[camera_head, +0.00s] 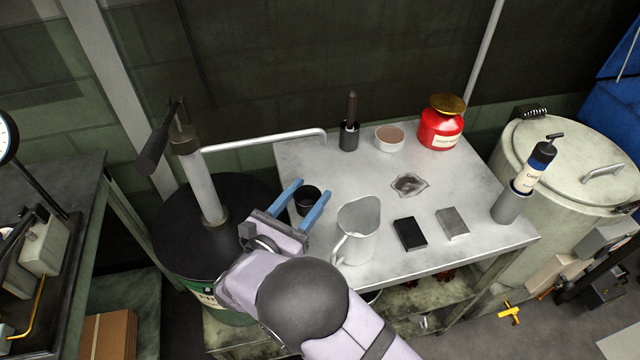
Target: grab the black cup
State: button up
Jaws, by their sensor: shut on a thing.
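The black cup (308,197) stands at the left edge of the metal table (290,152). The cup looks upright. Its lower part is partly hidden by the near finger, and I cannot tell whether it still touches the table.
A metal pitcher (357,230) stands close to the right of my gripper. A black block (410,233) and a grey block (453,223) lie beyond it. A dark drum (175,235) with a pump stands left. A red jar (440,128) and white bowl (389,137) stand at the back.

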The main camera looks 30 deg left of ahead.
jog(key=s+b, duration=0.1)
jog(key=s, duration=1)
jog(key=shift+s, duration=0.1)
